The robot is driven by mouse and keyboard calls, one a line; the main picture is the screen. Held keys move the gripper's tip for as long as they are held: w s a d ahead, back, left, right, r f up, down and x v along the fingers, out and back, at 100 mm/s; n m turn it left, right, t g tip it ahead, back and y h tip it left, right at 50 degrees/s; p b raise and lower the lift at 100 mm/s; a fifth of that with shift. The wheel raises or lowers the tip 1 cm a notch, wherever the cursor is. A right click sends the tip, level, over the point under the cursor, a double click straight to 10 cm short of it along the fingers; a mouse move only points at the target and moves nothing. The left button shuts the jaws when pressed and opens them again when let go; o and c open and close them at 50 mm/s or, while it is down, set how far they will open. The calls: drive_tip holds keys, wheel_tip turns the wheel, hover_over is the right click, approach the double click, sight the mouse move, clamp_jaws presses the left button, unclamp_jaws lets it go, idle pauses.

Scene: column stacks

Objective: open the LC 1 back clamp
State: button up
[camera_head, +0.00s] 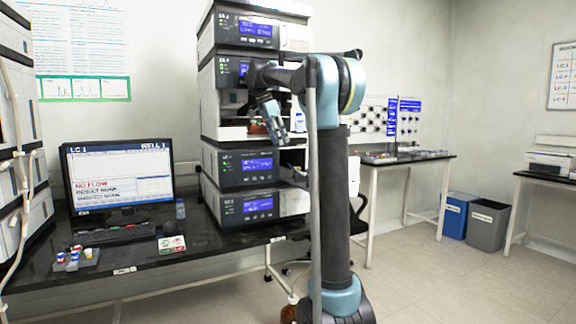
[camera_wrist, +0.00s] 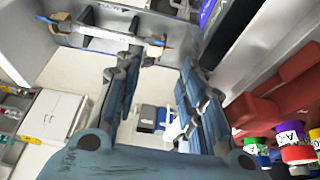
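The instrument stack (camera_head: 238,165) stands on the black bench, with an open bay in its middle. My gripper (camera_head: 273,122) is at the front of that bay. In the wrist view my gripper (camera_wrist: 162,62) has its two blue fingers apart, with nothing seen between them. Contact between finger and column is unclear.
A red rack (camera_wrist: 282,92) with colour-capped vials (camera_wrist: 292,134) lies close right of my gripper. A monitor (camera_head: 120,178) reading LC 1 and NO FLOW stands left on the bench. A small vial tray (camera_head: 75,260) sits at the bench front. Floor at right is clear before two bins (camera_head: 487,223).

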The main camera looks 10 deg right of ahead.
sight(294, 169)
drive_tip(key=x, duration=1.1)
drive_tip(key=shift+d+f, duration=0.15)
drive_tip(key=shift+f, duration=0.1)
clamp_jaws()
